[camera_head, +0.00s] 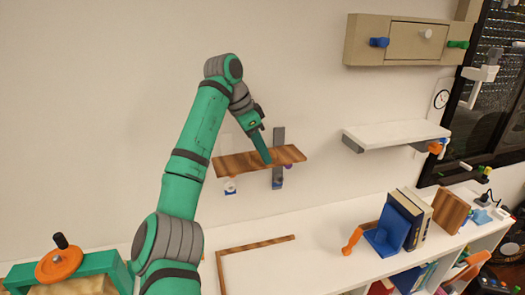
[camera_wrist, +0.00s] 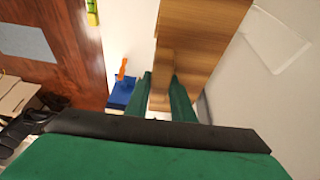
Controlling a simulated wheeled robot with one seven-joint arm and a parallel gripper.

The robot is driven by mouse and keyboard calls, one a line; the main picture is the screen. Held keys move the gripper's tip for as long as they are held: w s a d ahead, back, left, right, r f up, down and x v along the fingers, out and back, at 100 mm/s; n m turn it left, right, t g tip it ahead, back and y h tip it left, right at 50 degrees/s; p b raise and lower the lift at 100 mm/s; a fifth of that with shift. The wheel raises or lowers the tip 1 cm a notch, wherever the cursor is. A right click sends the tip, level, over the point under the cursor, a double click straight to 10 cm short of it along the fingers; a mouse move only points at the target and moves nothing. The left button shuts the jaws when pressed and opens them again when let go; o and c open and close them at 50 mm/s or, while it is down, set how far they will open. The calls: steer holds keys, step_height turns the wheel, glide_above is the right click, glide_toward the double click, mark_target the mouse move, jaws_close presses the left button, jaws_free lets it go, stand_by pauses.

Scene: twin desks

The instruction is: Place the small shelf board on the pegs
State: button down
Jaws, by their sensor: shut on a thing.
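The small shelf board (camera_head: 235,163) is a brown wooden plank, held roughly level close to the wall. My gripper (camera_head: 266,158) reaches down from above and is shut on its middle part. In the wrist view the board (camera_wrist: 202,40) extends up from between the green fingers (camera_wrist: 160,98). A grey vertical bracket (camera_head: 278,136) on the wall shows above and below the board. Whether the board rests on pegs there is hidden.
A white wall shelf (camera_head: 398,134) hangs to the right, below a beige cabinet (camera_head: 405,40). On the white desk (camera_head: 330,240) stand a blue bookend (camera_head: 385,238) and books (camera_head: 408,215). A wooden edging (camera_head: 256,245) lies on the left part. The wall left of the board is bare.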

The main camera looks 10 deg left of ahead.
steer(key=shift+f, duration=0.2)
steer(key=c, duration=0.9)
jaws_free()
steer(key=shift+r, duration=7)
steer(key=s+d, duration=0.3)
steer(key=s, duration=0.4)
steer(key=s+d, duration=0.3)
steer(key=s, duration=0.4)
steer(key=shift+s+d, duration=0.25)
steer(key=shift+d, duration=0.15)
